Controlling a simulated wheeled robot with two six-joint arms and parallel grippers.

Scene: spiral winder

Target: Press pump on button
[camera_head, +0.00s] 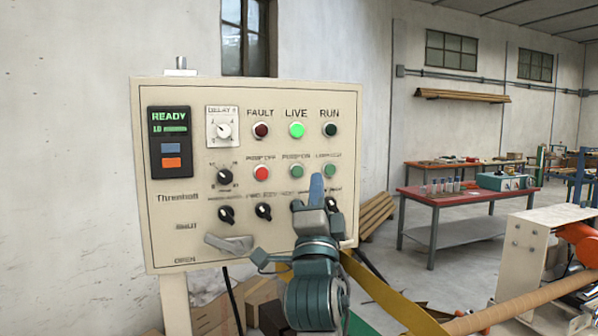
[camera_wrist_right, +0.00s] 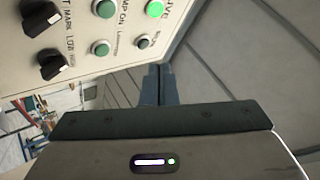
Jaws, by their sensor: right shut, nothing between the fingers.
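The cream control panel (camera_head: 184,238) stands in front of me. The green pump on button (camera_head: 297,171) is in its middle row, between the red pump off button (camera_head: 261,173) and another green button (camera_head: 330,171). In the wrist view, the pump on button (camera_wrist_right: 105,8) is at the top edge, partly cut off. My right gripper (camera_head: 316,185) is shut and empty, its blue fingers pointing up. In the head view it appears just below and right of the pump on button. In the wrist view the fingers (camera_wrist_right: 158,88) show no contact with the panel. My left gripper is out of view.
The LIVE lamp (camera_head: 296,130) is lit green. Black knobs (camera_head: 263,211) line the panel's lower row, some hidden by my gripper. A grey lever (camera_head: 229,243) sits at lower left. A red-topped table (camera_head: 465,192) and a large brown roll (camera_head: 520,303) are at right.

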